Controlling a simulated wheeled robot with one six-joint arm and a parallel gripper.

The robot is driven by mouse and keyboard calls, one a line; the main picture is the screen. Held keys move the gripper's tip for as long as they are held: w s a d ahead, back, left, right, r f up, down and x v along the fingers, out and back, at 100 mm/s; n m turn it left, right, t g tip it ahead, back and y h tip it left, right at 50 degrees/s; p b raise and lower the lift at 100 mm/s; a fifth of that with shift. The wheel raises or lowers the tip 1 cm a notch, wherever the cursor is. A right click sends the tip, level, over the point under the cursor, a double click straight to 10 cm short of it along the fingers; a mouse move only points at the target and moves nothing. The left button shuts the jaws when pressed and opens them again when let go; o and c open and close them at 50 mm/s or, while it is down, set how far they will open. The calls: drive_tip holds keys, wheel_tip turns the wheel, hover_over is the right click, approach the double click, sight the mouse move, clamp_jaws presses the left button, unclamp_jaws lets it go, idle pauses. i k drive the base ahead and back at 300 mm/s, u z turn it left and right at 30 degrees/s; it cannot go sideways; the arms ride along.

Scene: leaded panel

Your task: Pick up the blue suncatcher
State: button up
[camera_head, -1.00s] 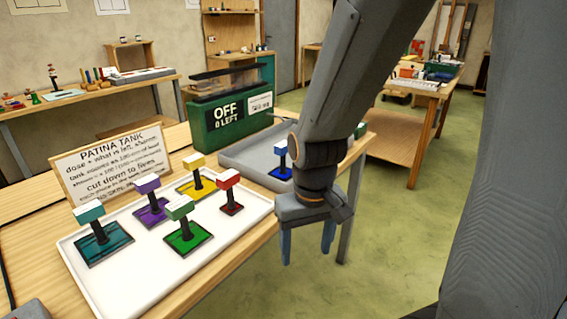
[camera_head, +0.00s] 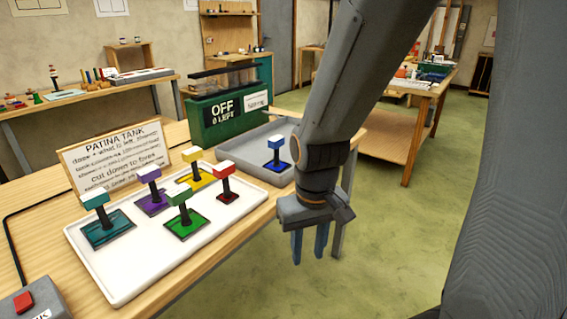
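My arm hides the right end of the grey tray.
A white tray (camera_head: 125,285) holds teal (camera_head: 108,229), purple, yellow, green and red suncatchers. A sign (camera_head: 115,155) and a green tank (camera_head: 230,120) reading OFF stand behind. A grey box with a red button (camera_head: 24,302) is at lower left.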

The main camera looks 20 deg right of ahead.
sight(276, 165)
drive_tip(key=k, duration=1.1)
drive_tip(key=z, duration=0.75)
drive_tip(key=i, duration=1.3)
drive_tip(key=u, duration=0.35)
drive_tip(key=i, duration=0.65)
drive_tip(key=u, duration=0.45)
